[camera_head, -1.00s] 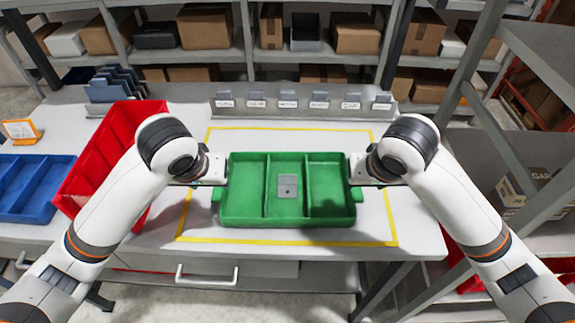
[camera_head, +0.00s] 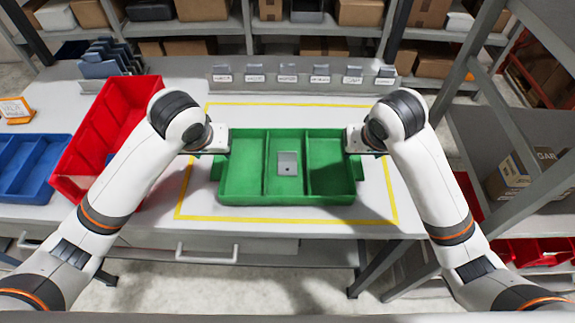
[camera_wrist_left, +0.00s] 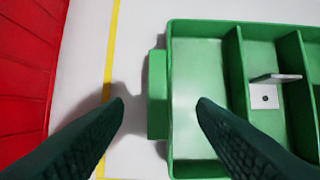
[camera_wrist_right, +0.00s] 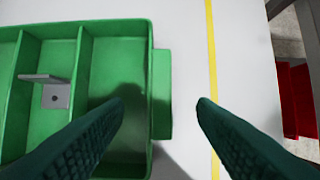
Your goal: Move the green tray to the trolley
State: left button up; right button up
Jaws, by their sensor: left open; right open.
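The green tray (camera_head: 285,198) lies flat on the white table inside a yellow outline. It has three compartments, and a small grey bracket-like piece (camera_head: 287,163) sits in the middle one. My left gripper (camera_head: 219,148) is open above the tray's left end; in the left wrist view the left handle (camera_wrist_left: 157,95) shows between its fingers (camera_wrist_left: 160,103). My right gripper (camera_head: 356,148) is open above the right end; in the right wrist view the right handle (camera_wrist_right: 161,95) shows between its fingers (camera_wrist_right: 161,102). Contact cannot be told. I see no trolley clearly.
A red bin (camera_head: 108,135) and a blue tray (camera_head: 30,168) stand left of the outline. A grey rail (camera_head: 300,79) with labelled cards runs along the back. A grey shelf rack (camera_head: 470,150) stands close on the right. The table's front edge is near the tray.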

aim_at(219, 160)
pick_arm(q)
jog(key=x, duration=0.7)
jog(key=shift+w+f, duration=0.15)
jog(key=shift+f, duration=0.1)
pick_arm(e)
jog(key=x, duration=0.7)
jog(key=shift+w+f, duration=0.15)
jog(key=shift+f, duration=0.1)
pick_arm(q)
grip_shut()
pick_arm(e)
grip_shut()
